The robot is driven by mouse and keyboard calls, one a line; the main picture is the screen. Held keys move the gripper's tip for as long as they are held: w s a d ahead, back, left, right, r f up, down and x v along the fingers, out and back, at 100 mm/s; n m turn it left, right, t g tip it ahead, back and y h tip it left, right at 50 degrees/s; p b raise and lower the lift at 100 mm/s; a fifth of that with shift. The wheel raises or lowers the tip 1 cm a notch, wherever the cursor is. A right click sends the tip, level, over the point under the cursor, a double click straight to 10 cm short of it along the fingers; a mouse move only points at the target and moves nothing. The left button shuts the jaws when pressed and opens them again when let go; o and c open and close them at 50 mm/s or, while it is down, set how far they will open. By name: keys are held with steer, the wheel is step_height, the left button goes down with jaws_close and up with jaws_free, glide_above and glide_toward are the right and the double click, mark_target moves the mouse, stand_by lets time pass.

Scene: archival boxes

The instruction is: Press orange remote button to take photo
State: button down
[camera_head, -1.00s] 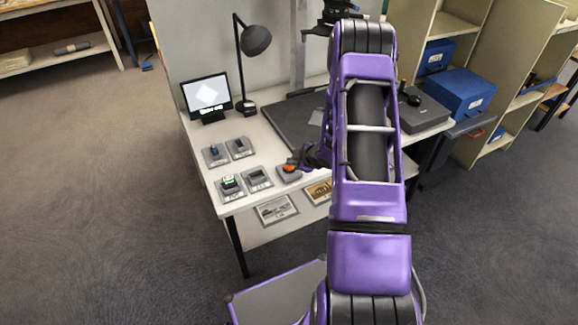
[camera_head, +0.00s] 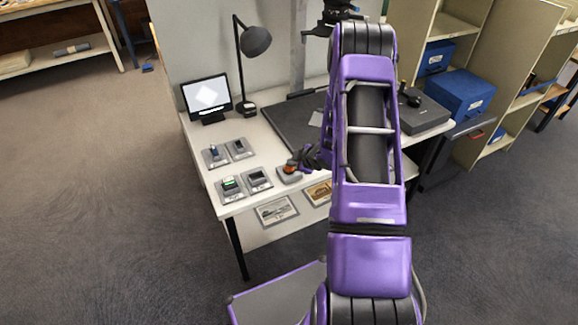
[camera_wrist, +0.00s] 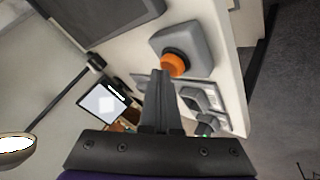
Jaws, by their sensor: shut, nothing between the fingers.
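The orange button (camera_wrist: 174,65) sits on a small grey remote box (camera_wrist: 188,42) near the table's front edge. In the head view the grey remote box (camera_head: 289,176) shows with the orange button (camera_head: 290,165) on top, partly covered by my gripper (camera_head: 298,160). In the wrist view my gripper (camera_wrist: 160,74) is shut and empty. Its tips overlap the lower left edge of the button in the picture. I cannot tell whether they touch it or whether it is pressed down.
Several small grey devices (camera_head: 257,179) stand left of the remote on the white table (camera_head: 262,135). A small screen (camera_head: 207,96), a desk lamp (camera_head: 256,41) and a dark mat (camera_head: 285,123) are behind. Framed photos (camera_head: 277,210) lie on the shelf below.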

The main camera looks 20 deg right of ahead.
mark_target(292, 168)
steer(key=shift+r+p, duration=0.3)
steer(key=shift+r, duration=0.35)
steer(key=shift+r, duration=0.1)
steer(key=shift+r+p, duration=1.8)
steer(key=shift+r, duration=0.65)
